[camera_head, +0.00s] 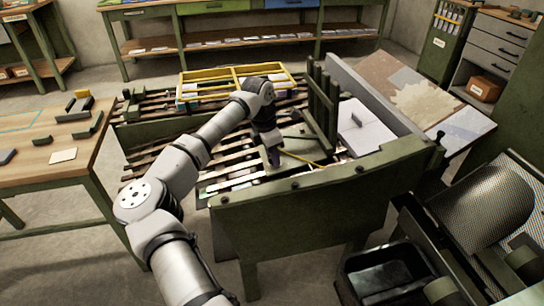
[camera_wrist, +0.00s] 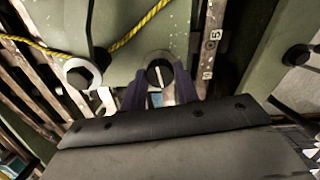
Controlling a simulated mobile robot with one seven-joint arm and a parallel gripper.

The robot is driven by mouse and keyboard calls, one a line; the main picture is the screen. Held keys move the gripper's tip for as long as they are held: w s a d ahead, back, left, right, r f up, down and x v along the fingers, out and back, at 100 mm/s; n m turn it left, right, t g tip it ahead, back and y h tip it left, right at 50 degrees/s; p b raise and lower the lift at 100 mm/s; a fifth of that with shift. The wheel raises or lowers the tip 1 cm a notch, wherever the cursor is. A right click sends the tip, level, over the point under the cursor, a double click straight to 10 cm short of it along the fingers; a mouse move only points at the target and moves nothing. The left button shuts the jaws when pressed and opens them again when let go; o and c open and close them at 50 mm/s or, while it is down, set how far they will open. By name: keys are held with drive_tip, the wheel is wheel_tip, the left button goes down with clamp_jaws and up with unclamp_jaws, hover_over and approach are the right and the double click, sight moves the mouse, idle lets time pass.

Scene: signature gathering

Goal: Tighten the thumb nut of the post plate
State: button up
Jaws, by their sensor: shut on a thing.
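In the wrist view, a pale green post plate (camera_wrist: 125,22) lies below my gripper. A round dark thumb nut (camera_wrist: 159,70) with a light line across it sits at its near edge. The two dark fingers of my gripper (camera_wrist: 161,86) are shut on this nut, one on each side. A second round dark-and-light fastener (camera_wrist: 82,76) sits to the left, apart from the fingers. A yellow cord (camera_wrist: 135,34) crosses the plate. In the head view, my gripper (camera_head: 272,154) points down beside the plate; the nut cannot be made out there.
Green uprights (camera_head: 322,105) stand right of my gripper. A green side panel (camera_head: 300,205) rises in front. A yellow frame (camera_head: 235,88) lies across wooden slats (camera_head: 160,160) behind my arm. A wooden table (camera_head: 40,165) with small blocks is left; a black bin (camera_head: 388,275) is front right.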

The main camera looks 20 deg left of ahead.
drive_tip(key=shift+w+m, duration=0.1)
drive_tip(key=shift+m, duration=0.9)
drive_tip(key=shift+r, duration=0.1)
drive_tip(key=o, duration=1)
drive_tip(key=shift+c, duration=0.2)
wheel_tip(320, 180, up, 14)
drive_tip(key=s+a+b, duration=0.1)
drive_tip(key=a, duration=0.1)
drive_tip(key=shift+s+f, duration=0.25)
